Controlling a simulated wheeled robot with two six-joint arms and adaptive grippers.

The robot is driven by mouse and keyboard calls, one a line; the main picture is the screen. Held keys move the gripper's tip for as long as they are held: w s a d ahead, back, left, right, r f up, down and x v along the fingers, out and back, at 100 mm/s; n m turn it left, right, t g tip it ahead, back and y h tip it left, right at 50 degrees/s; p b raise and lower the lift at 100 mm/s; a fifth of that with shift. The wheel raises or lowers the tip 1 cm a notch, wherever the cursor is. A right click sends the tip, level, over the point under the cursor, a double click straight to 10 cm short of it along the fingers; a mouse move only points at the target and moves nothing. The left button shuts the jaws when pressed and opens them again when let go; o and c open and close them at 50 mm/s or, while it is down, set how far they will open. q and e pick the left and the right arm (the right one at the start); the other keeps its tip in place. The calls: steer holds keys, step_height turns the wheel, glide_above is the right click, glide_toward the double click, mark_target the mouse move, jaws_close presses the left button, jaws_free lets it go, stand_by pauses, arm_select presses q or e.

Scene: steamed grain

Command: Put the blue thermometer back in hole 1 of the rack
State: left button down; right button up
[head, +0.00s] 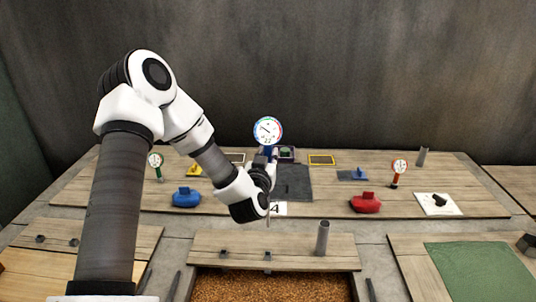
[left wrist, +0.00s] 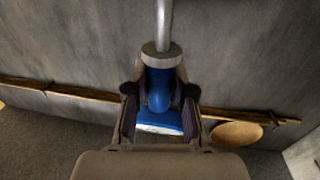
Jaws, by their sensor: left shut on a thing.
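The blue thermometer (head: 267,131) has a round white dial with a coloured rim, facing the head camera. My left gripper (head: 268,158) is shut on its blue grip just under the dial. In the left wrist view the blue grip (left wrist: 160,92) sits between both fingers, and the bare metal stem (left wrist: 163,22) extends from it. A thin stretch of stem shows below my wrist in the head view, above the front boards. The rack and its hole 1 cannot be made out for certain; a card marked 4 (head: 278,209) is partly behind my wrist. My right gripper is not in view.
A green thermometer (head: 155,162) and a red one (head: 399,168) stand on the wooden deck. Blue (head: 186,198) and red (head: 365,203) lumps lie in front of them. A metal tube (head: 322,238) stands near the grain bed (head: 270,287). A green mat (head: 478,270) lies front right.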

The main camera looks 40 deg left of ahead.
arm_select(q)
step_height(320, 180, up, 16)
steer(key=p, duration=1.2)
steer(key=shift+f, duration=0.1)
